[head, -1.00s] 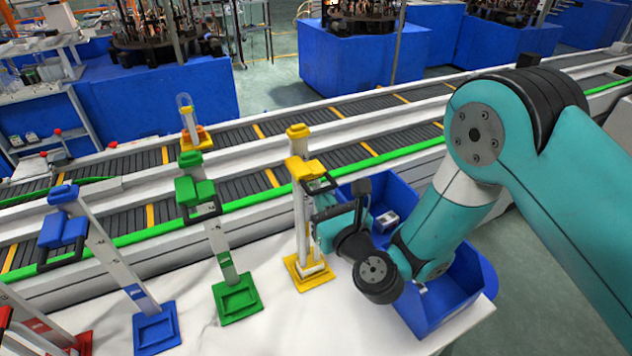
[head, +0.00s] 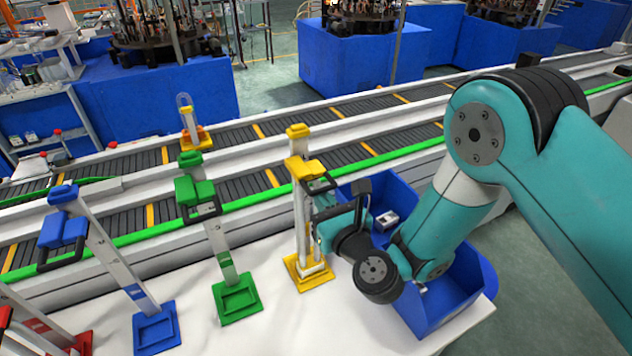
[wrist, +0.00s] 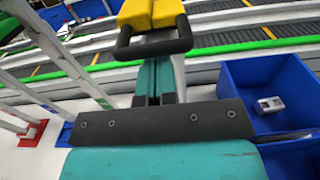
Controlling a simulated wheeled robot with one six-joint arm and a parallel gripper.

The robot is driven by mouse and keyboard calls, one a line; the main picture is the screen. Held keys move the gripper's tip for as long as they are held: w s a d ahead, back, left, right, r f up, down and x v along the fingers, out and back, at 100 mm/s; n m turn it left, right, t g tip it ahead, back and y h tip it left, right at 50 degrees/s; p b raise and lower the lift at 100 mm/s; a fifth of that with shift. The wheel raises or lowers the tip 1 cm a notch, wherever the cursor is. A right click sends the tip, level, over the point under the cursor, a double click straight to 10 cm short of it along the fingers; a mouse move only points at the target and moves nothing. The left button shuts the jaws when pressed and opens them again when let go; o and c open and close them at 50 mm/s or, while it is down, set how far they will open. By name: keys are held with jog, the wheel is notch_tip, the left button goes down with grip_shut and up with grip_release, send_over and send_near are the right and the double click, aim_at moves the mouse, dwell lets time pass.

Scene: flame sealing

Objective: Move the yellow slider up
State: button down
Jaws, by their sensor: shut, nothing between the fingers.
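The yellow slider (head: 306,168) sits high on its upright rail, close below the yellow top cap (head: 298,131), with a dark handle (head: 321,184) on its front. The rail stands on a yellow base (head: 309,272). In the wrist view the yellow slider (wrist: 151,14) and its black handle (wrist: 153,46) are at the top centre. My gripper (wrist: 155,75) is shut and empty, its fingertips just below the handle in that view. Whether they touch it I cannot tell. In the head view my gripper (head: 318,215) is beside the rail, below the slider handle.
Green (head: 196,196) and blue (head: 62,230) sliders stand on rails to the left; part of a red one shows at the far left. A blue bin (head: 420,320) is right of the yellow rail, under my arm. A conveyor (head: 240,140) runs behind.

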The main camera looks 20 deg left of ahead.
jog(key=shift+r, duration=0.1)
jog(key=shift+r+p, duration=1.3)
jog(key=shift+r, duration=0.05)
jog(key=shift+f, duration=0.2)
jog(key=f+b+v, duration=0.1)
jog(key=b+v, duration=0.9)
jog(key=b, duration=0.8)
jog(key=shift+f, duration=0.2)
